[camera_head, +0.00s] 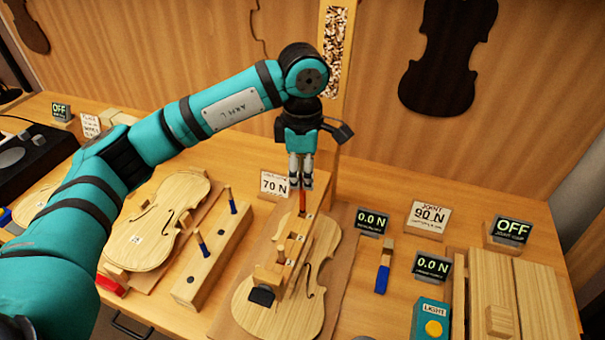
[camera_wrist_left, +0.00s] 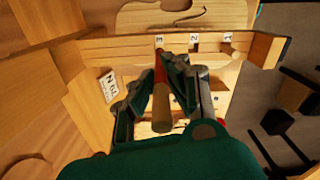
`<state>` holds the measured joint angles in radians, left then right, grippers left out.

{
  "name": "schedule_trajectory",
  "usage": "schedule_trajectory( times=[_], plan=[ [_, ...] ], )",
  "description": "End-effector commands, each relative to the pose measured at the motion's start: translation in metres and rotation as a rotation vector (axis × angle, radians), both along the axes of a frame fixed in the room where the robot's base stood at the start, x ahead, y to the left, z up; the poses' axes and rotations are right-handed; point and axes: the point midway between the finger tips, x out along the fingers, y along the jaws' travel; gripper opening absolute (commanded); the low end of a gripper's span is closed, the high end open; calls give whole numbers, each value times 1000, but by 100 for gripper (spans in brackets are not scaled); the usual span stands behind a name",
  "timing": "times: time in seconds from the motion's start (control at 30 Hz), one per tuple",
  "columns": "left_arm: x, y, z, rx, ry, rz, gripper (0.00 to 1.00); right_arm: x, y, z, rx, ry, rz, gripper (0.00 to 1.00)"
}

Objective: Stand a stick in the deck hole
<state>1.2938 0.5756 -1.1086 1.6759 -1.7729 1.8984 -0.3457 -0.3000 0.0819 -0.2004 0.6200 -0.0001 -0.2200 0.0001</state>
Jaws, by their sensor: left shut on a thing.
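My left gripper (camera_head: 302,182) points down over the far end of the wooden deck (camera_head: 298,243). It is shut on a stick with a red section (camera_head: 302,201); the stick also shows in the left wrist view (camera_wrist_left: 161,95), with a bare wooden end towards the camera. The stick looks roughly upright in the head view. Its red end is close to the deck's numbered labels (camera_wrist_left: 194,38); I cannot tell whether it is in a hole. The deck spans a violin body (camera_head: 262,305). My right gripper is not in view.
Another violin body (camera_head: 150,235) lies further left. A 70 N sign (camera_head: 274,184) and a 0.0 N display (camera_head: 372,222) stand near the deck. A blue-ended block (camera_head: 382,278) lies to the right.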

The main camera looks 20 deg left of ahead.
Motion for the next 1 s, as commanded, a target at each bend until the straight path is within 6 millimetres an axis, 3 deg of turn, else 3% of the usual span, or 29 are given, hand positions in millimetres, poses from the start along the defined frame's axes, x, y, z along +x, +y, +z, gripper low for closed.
schedule_trajectory(
  times=[1.0],
  plan=[
    [0,0,-5,0,0,0,0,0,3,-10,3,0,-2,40]
  ],
)
